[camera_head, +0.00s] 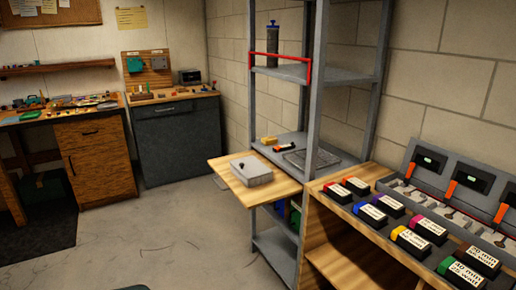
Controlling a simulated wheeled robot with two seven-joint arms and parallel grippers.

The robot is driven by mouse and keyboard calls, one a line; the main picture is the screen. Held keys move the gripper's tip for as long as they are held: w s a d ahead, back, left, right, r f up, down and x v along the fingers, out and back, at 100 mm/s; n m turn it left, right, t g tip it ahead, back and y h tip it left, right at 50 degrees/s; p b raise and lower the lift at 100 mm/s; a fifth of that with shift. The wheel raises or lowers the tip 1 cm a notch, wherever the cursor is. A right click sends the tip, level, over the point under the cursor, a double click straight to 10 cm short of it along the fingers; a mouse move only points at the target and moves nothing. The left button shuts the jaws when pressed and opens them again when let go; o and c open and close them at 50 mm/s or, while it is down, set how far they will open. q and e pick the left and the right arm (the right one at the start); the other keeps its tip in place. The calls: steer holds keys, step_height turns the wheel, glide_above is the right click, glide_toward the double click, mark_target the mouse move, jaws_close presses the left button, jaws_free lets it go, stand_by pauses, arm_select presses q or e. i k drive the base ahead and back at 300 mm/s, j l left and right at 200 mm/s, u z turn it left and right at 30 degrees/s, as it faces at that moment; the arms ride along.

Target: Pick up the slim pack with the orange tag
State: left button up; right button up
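Several dark packs with coloured ends and white labels sit in rows on the wooden bench at the right. Two packs with red ends (338,192) lie at the left end of the rows. A small black, white and orange item (286,147) lies on the grey shelf. I cannot tell for certain which of these is the slim pack with the orange tag. Neither of my grippers is in view.
Grey units with black, orange-marked parts (430,163) stand behind the packs. A grey box (251,171) sits on a wooden board (238,184) jutting from the shelf rack. Rack posts (314,80) rise left of the bench.

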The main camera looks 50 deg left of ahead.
mark_target(283, 147)
steer(key=u, duration=1.45)
steer(key=i+l+z, duration=0.15)
steer(key=i+z, duration=0.2)
steer(key=i+l+z, duration=0.1)
steer(key=i+z, duration=0.3)
